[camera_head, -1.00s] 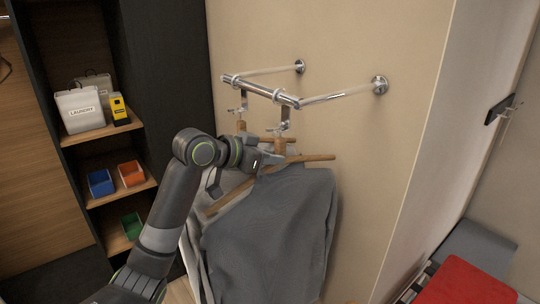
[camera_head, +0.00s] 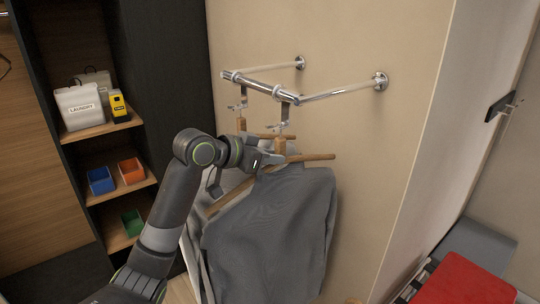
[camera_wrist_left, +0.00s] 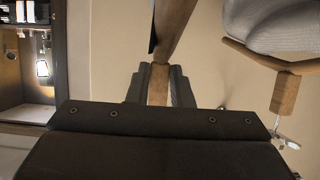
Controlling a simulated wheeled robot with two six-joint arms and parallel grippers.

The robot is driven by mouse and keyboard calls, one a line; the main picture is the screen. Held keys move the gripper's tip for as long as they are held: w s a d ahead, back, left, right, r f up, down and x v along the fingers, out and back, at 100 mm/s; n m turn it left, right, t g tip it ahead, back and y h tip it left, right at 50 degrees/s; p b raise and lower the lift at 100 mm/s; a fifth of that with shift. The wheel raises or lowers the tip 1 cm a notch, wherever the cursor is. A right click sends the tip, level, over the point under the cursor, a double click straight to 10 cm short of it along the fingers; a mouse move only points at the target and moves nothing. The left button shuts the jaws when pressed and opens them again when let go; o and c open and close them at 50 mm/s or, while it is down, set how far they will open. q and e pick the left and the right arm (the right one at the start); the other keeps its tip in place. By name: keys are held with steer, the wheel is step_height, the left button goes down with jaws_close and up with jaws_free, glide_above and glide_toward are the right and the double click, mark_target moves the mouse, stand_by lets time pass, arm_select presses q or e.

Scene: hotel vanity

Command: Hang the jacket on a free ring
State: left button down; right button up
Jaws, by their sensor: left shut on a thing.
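A grey jacket (camera_head: 275,230) hangs on a wooden hanger (camera_head: 310,158) below the chrome rail. My left gripper (camera_head: 277,160) is shut on the hanger's wooden neck, just above the jacket. In the left wrist view the gripper (camera_wrist_left: 160,88) has its fingers on both sides of the wooden neck (camera_wrist_left: 158,78). The top of this hanger is close to a ring fitting (camera_head: 286,112) on the rail; I cannot tell if it is hooked in. A second wooden hanger (camera_head: 241,125) is under the other fitting (camera_head: 243,97). My right gripper is not in view.
The chrome rail (camera_head: 262,87) stands out from the beige wall on two arms. A light garment (camera_wrist_left: 275,22) on the second hanger is close by in the left wrist view. Shelves with a laundry container (camera_head: 80,108) and bins stand left. The wall right of the jacket is clear.

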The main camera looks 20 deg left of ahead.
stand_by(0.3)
arm_select(q)
steer(key=c, duration=1.2)
jaws_free()
steer(key=shift+s, duration=0.1)
steer(key=shift+f, duration=0.1)
steer(key=shift+s+a, duration=0.25)
steer(key=b+v, duration=0.6)
steer(key=v, duration=1.1)
steer(key=shift+d, duration=0.2)
